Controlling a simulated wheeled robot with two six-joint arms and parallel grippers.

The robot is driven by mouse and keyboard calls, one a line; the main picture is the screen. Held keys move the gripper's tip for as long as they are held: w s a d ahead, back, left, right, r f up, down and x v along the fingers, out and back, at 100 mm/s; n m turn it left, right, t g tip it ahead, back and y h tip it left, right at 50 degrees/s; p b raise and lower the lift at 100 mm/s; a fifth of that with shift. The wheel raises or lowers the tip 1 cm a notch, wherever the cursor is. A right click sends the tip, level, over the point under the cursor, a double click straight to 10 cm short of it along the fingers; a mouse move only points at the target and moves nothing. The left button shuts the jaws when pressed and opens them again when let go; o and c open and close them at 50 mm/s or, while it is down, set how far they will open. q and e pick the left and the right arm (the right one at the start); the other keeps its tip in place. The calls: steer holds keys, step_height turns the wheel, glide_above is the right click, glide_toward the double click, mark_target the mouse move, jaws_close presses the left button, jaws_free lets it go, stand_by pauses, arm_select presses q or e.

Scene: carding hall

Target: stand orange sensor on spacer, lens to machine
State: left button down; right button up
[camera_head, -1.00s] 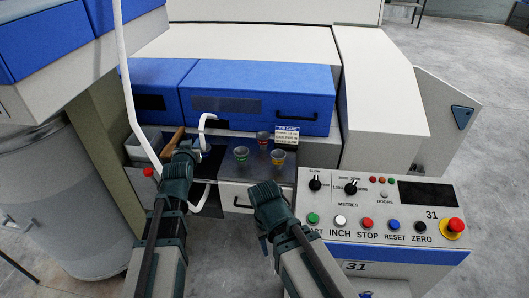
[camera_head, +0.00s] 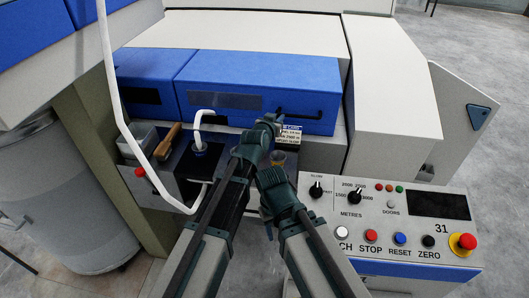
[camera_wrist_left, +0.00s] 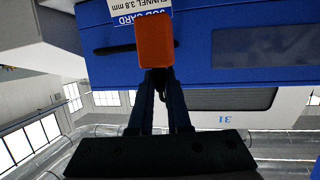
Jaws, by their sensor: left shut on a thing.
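An orange block, the orange sensor (camera_wrist_left: 152,42), is between the fingers of my left gripper (camera_wrist_left: 158,80) in the left wrist view. Its lens cannot be made out. In the head view my left gripper (camera_head: 268,122) is in front of the blue machine cover (camera_head: 225,85), at the left edge of the white job card (camera_head: 290,135); the sensor is hidden there. My right gripper (camera_head: 270,178) is low, beside the left arm, over the front of the shelf; its fingers are not clear. I cannot make out the spacer.
A white hooked tube (camera_head: 199,122), a brown-handled tool (camera_head: 167,140) and a red knob (camera_head: 140,172) are to the left. A long white tube (camera_head: 118,100) crosses the left side. The control panel (camera_head: 380,215) stands at right.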

arm_select(q)
steer(key=shift+f+b, duration=4.9)
steer(key=shift+f, duration=0.2)
steer(key=shift+r, duration=0.15)
steer(key=c, duration=1.3)
jaws_free()
steer(key=shift+o, duration=0.7)
